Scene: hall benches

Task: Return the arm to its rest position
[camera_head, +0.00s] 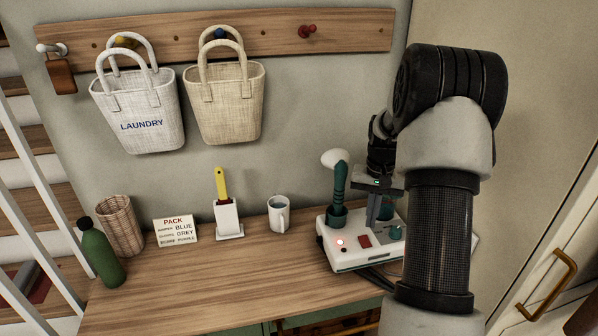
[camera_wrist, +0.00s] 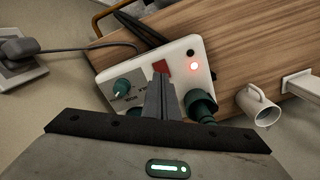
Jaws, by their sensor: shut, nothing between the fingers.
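My gripper (camera_head: 373,208) is shut and empty, pointing down just over the white device box (camera_head: 350,264) at the right of the bench. My arm rises in front of the bench's right side and hides part of the box. In the wrist view the shut fingers (camera_wrist: 160,98) stand in front of the box (camera_wrist: 110,74), by its red switch (camera_wrist: 161,67). I cannot tell whether the fingertips touch the box. A dark green handled tool (camera_head: 339,188) stands upright in a holder on the box, just left of the gripper. A red light glows on the box.
On the wooden bench (camera_head: 190,290) stand a white mug (camera_head: 279,214), a yellow-handled brush (camera_head: 221,185) in a white holder, a sign card (camera_head: 175,231), a wicker basket (camera_head: 120,226) and a green bottle (camera_head: 101,255). Two bags (camera_head: 138,107) (camera_head: 224,104) hang from the peg rail (camera_head: 180,36).

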